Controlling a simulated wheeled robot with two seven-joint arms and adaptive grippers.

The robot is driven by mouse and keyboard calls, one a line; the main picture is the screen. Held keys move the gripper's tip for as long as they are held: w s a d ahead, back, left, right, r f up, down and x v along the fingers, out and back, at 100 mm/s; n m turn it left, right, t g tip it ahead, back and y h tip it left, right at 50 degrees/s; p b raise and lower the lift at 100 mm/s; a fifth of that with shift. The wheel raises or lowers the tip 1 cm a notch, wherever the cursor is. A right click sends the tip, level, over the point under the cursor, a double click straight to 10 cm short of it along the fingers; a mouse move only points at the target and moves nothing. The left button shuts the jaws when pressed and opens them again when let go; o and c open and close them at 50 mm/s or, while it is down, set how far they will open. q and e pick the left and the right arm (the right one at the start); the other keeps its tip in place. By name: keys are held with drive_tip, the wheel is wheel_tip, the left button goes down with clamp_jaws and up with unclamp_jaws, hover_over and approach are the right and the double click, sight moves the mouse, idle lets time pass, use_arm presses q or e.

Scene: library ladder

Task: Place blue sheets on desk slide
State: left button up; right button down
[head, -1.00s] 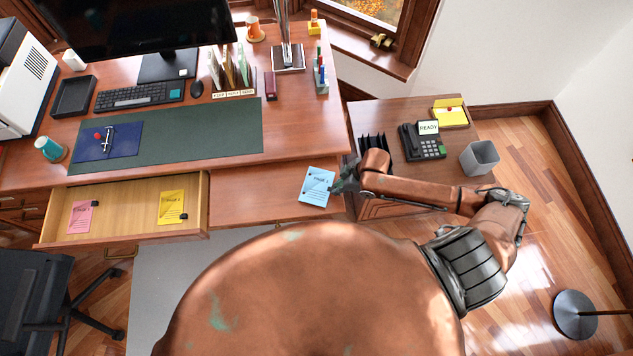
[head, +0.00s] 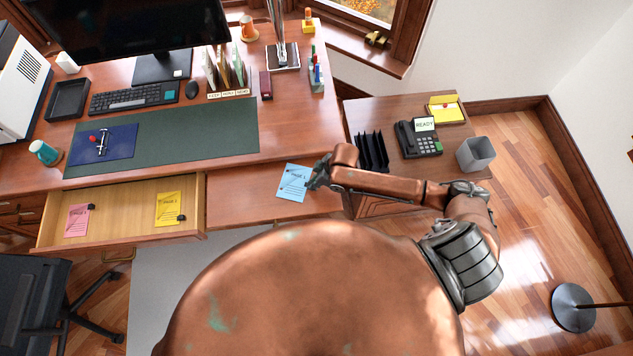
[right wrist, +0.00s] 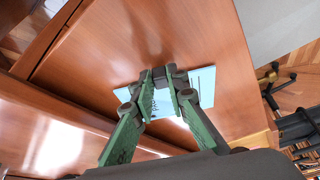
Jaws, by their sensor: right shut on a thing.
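The blue sheets (head: 294,182) lie flat or nearly flat at the right part of the wooden pull-out desk slide (head: 240,190), beside the open drawer. My right gripper (head: 314,178) is shut on their right edge. In the right wrist view the blue sheets (right wrist: 200,88) show behind the fingertips of the right gripper (right wrist: 168,85), over the wooden surface. I cannot tell whether the sheets touch the slide. My left gripper is not in view.
The open drawer (head: 120,242) holds pink sheets (head: 77,220) and yellow sheets (head: 168,208). A side cabinet at right carries a black file rack (head: 371,152), a phone (head: 418,140) and a grey bin (head: 475,153). The slide's left part is clear.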

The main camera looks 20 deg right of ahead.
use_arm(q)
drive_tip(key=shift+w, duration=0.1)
use_arm(e)
drive_tip(key=shift+f, duration=0.1)
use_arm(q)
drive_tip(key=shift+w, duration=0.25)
use_arm(e)
drive_tip(key=c, duration=1.9)
unclamp_jaws()
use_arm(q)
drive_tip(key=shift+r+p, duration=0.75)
use_arm(e)
drive_tip(key=v, duration=1.2)
drive_tip(key=shift+a, duration=0.1)
